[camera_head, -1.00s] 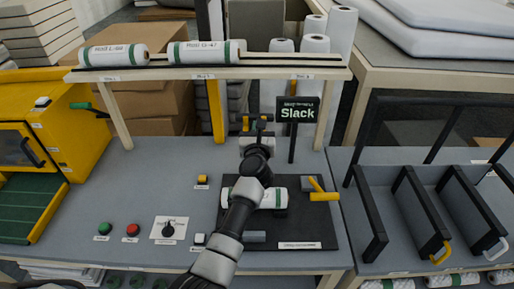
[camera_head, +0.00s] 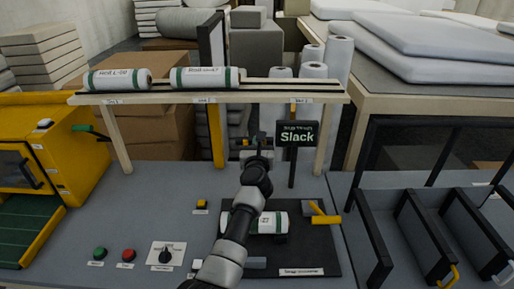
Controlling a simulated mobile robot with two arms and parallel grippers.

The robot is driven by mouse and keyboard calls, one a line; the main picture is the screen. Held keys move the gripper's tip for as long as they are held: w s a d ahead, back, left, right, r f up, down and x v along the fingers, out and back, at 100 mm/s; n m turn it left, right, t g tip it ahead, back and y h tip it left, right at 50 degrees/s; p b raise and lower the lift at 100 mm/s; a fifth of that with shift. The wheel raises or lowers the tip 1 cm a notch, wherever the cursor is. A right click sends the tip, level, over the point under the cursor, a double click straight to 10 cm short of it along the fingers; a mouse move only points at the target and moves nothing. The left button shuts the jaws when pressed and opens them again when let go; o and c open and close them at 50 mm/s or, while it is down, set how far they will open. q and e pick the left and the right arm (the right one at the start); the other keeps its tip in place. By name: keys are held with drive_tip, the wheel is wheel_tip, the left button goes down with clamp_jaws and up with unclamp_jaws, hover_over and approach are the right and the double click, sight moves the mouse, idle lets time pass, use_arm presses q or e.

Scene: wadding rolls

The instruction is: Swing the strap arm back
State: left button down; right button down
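A white roll with green bands (camera_head: 268,222) lies on a black mat (camera_head: 318,252) on the bench. A yellow lever (camera_head: 322,219), which looks like the strap arm's handle, sits at the roll's right end. A black sign reading "Slack" (camera_head: 297,134) stands on a post behind it. My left arm crosses in front of the roll and hides its left part. My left gripper (camera_head: 258,150) is beyond the roll, by a small grey fixture left of the sign. Its fingers are too small and dark to tell open from shut. My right gripper is not in view.
A wooden rack (camera_head: 335,97) with two labelled rolls spans the back. A yellow machine (camera_head: 75,150) stands at left. A dial (camera_head: 166,254), a green button (camera_head: 100,254) and a red button (camera_head: 128,255) are at front left. Black dividers (camera_head: 372,240) stand at right.

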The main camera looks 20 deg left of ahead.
use_arm(q)
drive_tip(key=shift+w+a+r, duration=0.1)
drive_tip(key=shift+a+r, duration=0.1)
drive_tip(key=shift+r, duration=0.45)
drive_tip(key=s+d+f, duration=0.3)
drive_tip(key=s+f, duration=0.1)
drive_tip(key=s, duration=0.4)
drive_tip(key=s+d+f, duration=0.2)
drive_tip(key=s+f, duration=0.1)
drive_tip(key=s, duration=0.6)
drive_tip(key=s+d+f+t+b, duration=0.1)
drive_tip(key=s+f+t+b, duration=0.1)
drive_tip(key=f+b, duration=0.3)
drive_tip(key=s+d+f+t+y+b, duration=0.1)
drive_tip(key=s+f+b, duration=0.4)
drive_tip(key=b, duration=0.5)
drive_tip(key=shift+s+d+f+t+b, duration=0.2)
drive_tip(key=shift+f+t+b, duration=0.2)
drive_tip(key=shift+t, duration=0.2)
